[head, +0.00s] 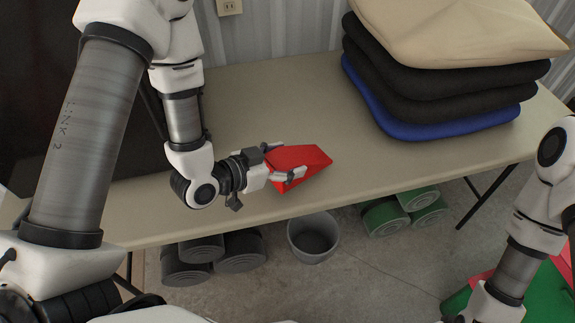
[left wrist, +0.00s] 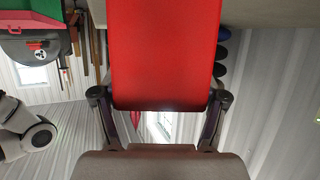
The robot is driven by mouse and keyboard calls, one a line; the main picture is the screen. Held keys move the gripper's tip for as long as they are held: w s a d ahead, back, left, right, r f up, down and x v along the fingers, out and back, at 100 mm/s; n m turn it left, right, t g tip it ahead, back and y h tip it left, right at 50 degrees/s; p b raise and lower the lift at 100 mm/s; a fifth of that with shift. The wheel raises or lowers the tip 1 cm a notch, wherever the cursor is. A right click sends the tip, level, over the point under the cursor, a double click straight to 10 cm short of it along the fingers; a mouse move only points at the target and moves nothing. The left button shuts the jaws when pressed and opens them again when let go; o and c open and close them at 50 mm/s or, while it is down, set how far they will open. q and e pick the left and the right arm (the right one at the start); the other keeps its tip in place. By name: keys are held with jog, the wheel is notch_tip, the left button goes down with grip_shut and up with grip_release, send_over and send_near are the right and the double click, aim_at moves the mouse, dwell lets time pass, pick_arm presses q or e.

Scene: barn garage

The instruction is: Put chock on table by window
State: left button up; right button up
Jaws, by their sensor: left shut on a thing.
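A red wedge-shaped chock (head: 308,157) is between the fingers of my left gripper (head: 284,162), near the front edge of the beige table (head: 330,110). My left gripper is shut on it. The chock is over the tabletop; I cannot tell whether it touches the surface. In the left wrist view the chock (left wrist: 166,55) fills the upper middle, with the fingers of my left gripper (left wrist: 158,103) on either side. My right arm shows at the right edge of the head view, but its gripper is out of view.
A stack of cushions (head: 440,75), tan, black and blue, stands on the table's right. The tabletop behind the chock is clear. A dark panel (head: 60,60) is at the left. Below are grey rolls (head: 240,250), a grey bucket (head: 313,238) and green rolls (head: 385,217).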

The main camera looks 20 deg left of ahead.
aim_at(301, 147)
pick_arm(q)
jog(key=w+b, duration=0.2)
jog(key=w+a+b, duration=0.1)
jog(key=shift+w+f, duration=0.1)
jog(key=shift+f, duration=0.3)
jog(key=w+f, duration=0.1)
jog(key=w+a+f+p, duration=0.1)
jog(key=f, duration=0.1)
jog(key=shift+w+f, duration=0.1)
jog(key=shift+w, duration=0.2)
jog(key=shift+s+f, duration=0.1)
jog(key=o, duration=1.7)
pick_arm(e)
notch_tip(301, 147, down, 4)
jog(key=shift+f, duration=0.15)
pick_arm(q)
jog(key=shift+d, duration=0.1)
